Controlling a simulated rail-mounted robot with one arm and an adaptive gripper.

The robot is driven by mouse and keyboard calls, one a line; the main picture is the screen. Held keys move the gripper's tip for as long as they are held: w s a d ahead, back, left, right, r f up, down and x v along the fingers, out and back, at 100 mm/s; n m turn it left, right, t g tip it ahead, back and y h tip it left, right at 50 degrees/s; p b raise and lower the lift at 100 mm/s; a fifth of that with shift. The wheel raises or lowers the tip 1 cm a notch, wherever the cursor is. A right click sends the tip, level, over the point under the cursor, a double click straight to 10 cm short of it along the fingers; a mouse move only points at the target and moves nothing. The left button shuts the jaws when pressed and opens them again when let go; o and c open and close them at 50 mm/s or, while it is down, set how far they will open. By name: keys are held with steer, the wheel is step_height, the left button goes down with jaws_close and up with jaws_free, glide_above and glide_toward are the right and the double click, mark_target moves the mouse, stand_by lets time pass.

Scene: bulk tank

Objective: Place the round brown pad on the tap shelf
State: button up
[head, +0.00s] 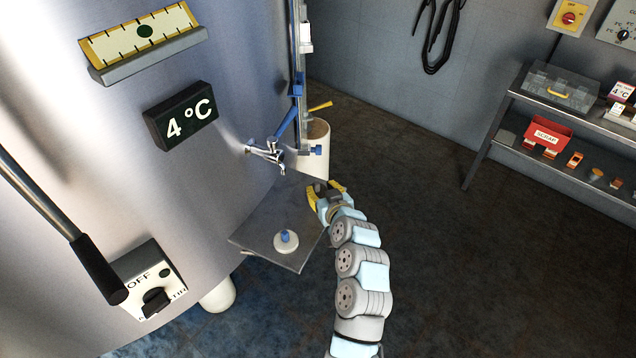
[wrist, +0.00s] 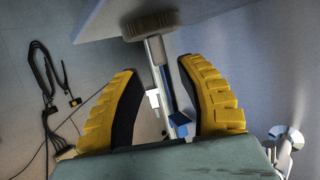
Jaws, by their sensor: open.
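The tap shelf (head: 262,236) is a grey plate under the metal tap (head: 265,152) on the tank's side. My gripper (head: 325,190) is at the shelf's far right corner, with its yellow fingers open. In the wrist view, my open gripper (wrist: 160,100) shows a finger on each side.
A white disc with a blue knob (head: 286,243) stands on the shelf's near part. A pipe with a blue lever (head: 287,122) rises behind the tap. A rack (head: 510,112) with a red scrap bin (head: 548,137) stands at the right. The floor between is clear.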

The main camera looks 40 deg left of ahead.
steer(key=p+v, duration=0.1)
steer(key=v, duration=0.7)
